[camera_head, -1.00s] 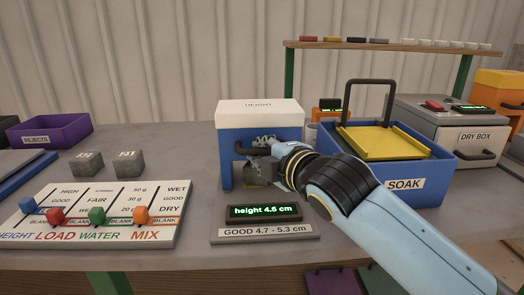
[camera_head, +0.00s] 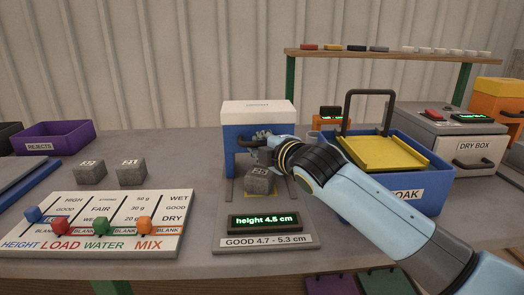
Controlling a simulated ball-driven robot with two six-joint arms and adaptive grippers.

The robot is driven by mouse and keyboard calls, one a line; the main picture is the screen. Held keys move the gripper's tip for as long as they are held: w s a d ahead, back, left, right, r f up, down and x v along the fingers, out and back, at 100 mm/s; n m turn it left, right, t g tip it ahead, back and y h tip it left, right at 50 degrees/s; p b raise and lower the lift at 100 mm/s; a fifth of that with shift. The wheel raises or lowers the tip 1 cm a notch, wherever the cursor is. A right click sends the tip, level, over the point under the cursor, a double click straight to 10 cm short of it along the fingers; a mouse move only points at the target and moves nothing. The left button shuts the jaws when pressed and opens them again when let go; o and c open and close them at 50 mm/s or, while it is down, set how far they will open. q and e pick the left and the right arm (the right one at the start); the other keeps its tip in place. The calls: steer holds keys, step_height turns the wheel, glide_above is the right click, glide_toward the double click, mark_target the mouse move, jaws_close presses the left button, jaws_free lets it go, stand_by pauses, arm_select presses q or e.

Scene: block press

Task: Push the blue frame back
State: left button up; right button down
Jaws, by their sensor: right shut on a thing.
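The blue frame (camera_head: 229,168) with a white top (camera_head: 258,107) stands at the back of the grey height gauge plate, in the middle of the head view. My right gripper (camera_head: 258,142) is at the frame's front, shut on its dark handle, which is mostly hidden by the fingers. A grey block (camera_head: 258,181) with a label sits on the plate in front of the frame, just below my gripper. The gauge display (camera_head: 265,222) in front reads "height 4.5 cm", above a label (camera_head: 265,241) reading "GOOD 4.7 - 5.3 cm". My left gripper is not in view.
Two grey blocks (camera_head: 91,173) (camera_head: 131,172) stand left, behind a slider board (camera_head: 95,222). A purple rejects bin (camera_head: 53,138) is at the back left. The blue soak tub (camera_head: 435,180) stands close behind my right arm, with the dry box (camera_head: 450,135) beyond.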

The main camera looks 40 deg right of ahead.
steer(key=w+d, duration=0.1)
steer(key=w, duration=0.1)
steer(key=w+d, duration=0.2)
steer(key=w, duration=0.1)
steer(key=w+d, duration=0.1)
steer(key=w, duration=0.1)
steer(key=shift+w+d+r, duration=0.15)
steer(key=shift+w+d, duration=0.05)
steer(key=shift+d, duration=0.05)
steer(key=shift+w, duration=0.1)
steer(key=c, duration=1.3)
jaws_free()
steer(key=shift+c, duration=0.2)
steer(key=v, duration=1.2)
